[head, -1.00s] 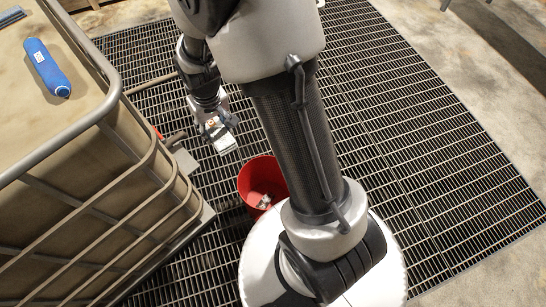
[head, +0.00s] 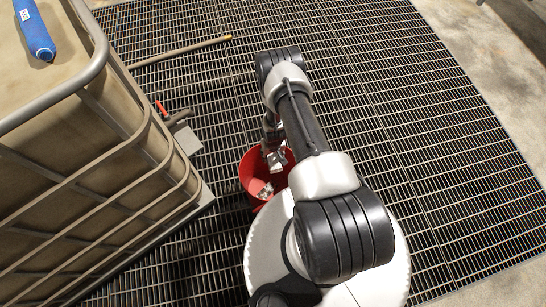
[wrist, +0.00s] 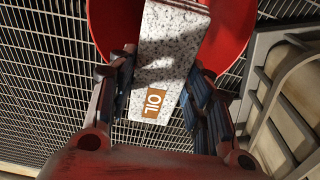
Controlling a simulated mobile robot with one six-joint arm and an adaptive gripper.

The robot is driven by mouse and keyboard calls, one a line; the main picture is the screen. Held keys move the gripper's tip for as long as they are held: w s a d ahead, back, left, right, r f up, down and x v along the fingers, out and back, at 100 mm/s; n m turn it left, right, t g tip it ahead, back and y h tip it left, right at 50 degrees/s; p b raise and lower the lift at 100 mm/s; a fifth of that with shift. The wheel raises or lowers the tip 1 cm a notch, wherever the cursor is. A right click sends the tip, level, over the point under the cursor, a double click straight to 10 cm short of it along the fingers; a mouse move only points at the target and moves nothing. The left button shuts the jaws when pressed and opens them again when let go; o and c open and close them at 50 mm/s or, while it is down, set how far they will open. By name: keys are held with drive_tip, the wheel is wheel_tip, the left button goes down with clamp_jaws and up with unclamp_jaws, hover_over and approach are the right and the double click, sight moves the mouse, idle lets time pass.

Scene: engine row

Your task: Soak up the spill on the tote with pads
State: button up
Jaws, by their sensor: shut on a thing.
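My gripper (wrist: 158,82) is shut on a speckled white pad (wrist: 168,45) with a brown OIL label. The pad hangs at the mouth of a red bucket (wrist: 231,30). In the head view my gripper (head: 273,150) is over the bucket (head: 252,173), and its fingers are small and partly hidden. A whitish crumpled piece (head: 262,190) lies inside the bucket. The tote (head: 75,170), a tan tank in a grey metal cage, stands at the left. Only part of its top shows, and I cannot make out a spill there.
A blue tube-shaped item (head: 35,32) with a white label lies on the tote's top. The grating to the right is clear.

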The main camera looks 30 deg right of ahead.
sight(274, 159)
drive_tip(key=shift+s+f, duration=0.25)
drive_tip(key=shift+f, duration=0.45)
wheel_tip(274, 159, down, 6)
drive_tip(key=b, duration=0.4)
drive_tip(key=shift+d+r, duration=0.1)
drive_tip(key=shift+r, duration=0.15)
drive_tip(key=o, duration=1.1)
drive_tip(key=r, duration=0.4)
drive_tip(key=s+r, duration=0.1)
drive_tip(key=r, duration=0.7)
drive_tip(key=shift+s+a, duration=0.2)
drive_tip(key=shift+a, duration=0.05)
